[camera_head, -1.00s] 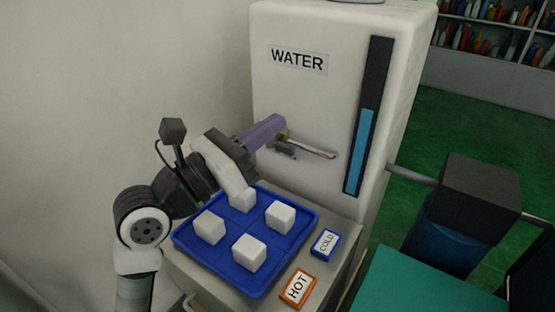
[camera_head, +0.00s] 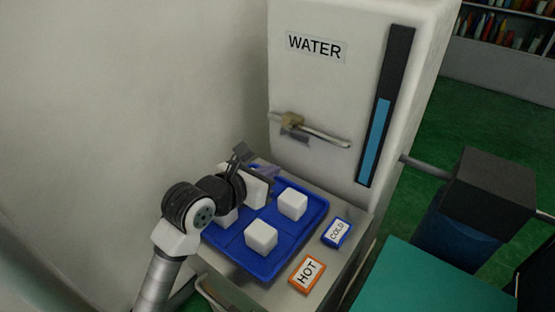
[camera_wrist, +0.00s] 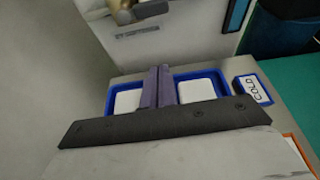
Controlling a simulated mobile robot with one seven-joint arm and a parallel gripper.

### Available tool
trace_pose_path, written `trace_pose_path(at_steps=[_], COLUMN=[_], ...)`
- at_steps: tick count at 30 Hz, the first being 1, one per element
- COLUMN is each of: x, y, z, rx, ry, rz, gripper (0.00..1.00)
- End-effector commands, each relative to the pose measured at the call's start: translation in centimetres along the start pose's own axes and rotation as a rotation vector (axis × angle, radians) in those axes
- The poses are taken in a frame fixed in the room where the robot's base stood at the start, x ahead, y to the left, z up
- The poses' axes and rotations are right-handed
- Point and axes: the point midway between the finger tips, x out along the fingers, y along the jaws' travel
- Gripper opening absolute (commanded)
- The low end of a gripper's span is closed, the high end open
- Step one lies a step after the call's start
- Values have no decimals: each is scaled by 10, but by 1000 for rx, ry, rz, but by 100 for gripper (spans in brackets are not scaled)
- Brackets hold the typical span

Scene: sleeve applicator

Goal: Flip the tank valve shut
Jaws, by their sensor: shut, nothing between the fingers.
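The white tank (camera_head: 340,85) labelled WATER stands at the back. Its valve has a brass hub (camera_head: 293,119) and a long grey lever (camera_head: 328,137) reaching right, roughly level across the tank's front. The valve shows partly in the wrist view (camera_wrist: 124,10), cut off by the top edge. My gripper's purple fingers (camera_wrist: 158,87) are pressed together and empty. In the head view my gripper (camera_head: 264,170) is below the valve, apart from the lever, near the back of the blue tray. My own arm partly hides it there.
The blue tray (camera_head: 315,221) holds white cubes (camera_head: 292,204) and sits on a grey stand. A blue COLD block (camera_head: 337,232) and an orange HOT block (camera_head: 307,273) lie to its right. A wall closes the left side.

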Motion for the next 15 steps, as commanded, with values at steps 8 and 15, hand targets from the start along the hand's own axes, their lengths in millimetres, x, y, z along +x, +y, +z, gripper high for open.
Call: trace_pose_path(at_steps=[8, 15], x=[56, 82], y=[-2, -1], z=[4, 20], rx=[-2, 3], ry=[1, -1], rz=[-6, 0], gripper=[0, 0])
